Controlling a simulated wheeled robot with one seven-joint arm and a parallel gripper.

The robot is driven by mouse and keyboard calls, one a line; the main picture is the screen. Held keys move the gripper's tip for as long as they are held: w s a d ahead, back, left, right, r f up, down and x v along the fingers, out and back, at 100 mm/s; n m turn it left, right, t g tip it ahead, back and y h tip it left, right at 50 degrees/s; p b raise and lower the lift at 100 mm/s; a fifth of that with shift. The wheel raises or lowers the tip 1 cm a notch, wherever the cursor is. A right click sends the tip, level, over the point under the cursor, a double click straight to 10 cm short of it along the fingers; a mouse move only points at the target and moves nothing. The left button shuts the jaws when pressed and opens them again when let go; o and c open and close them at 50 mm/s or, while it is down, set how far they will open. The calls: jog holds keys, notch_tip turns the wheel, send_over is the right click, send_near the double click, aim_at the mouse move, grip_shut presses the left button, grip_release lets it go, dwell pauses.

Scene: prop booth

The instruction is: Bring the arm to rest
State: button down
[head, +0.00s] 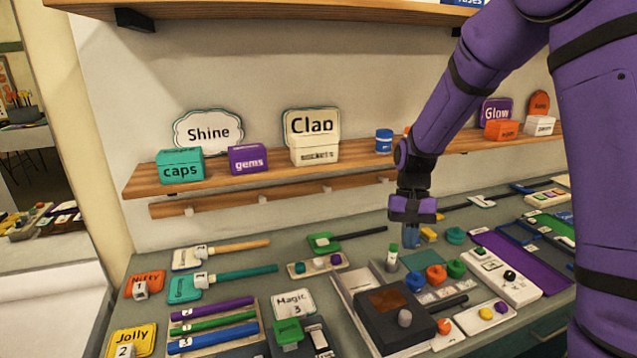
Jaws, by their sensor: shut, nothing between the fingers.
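My purple arm comes down from the upper right of the head view. My gripper (411,236) points down over the back middle of the grey counter (240,250). Its fingers are shut with nothing seen between them. The fingertips are close above or beside small things on the counter; I cannot tell whether they touch. A green-capped vial (392,255) stands just left of the fingertips, and a teal knob (455,235) lies to the right.
A dark box (395,318) with a grey knob stands in front of my gripper. Coloured rods (215,323) lie at the front left. Behind, a wooden shelf (215,182) holds a teal caps box (180,165), a gems box (248,159) and a blue can (384,141).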

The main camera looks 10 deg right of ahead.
jog(key=s+d+r+n+t, duration=0.1)
jog(key=s+r+t, duration=0.3)
jog(key=s+r, duration=0.6)
jog(key=s+d+r+n+t+h, duration=0.1)
jog(key=s+r+t, duration=0.4)
jog(key=s+r, duration=0.5)
jog(key=s+n, duration=0.1)
jog(key=s, duration=0.3)
jog(key=shift+d+r, duration=0.3)
jog(key=shift+r, duration=0.1)
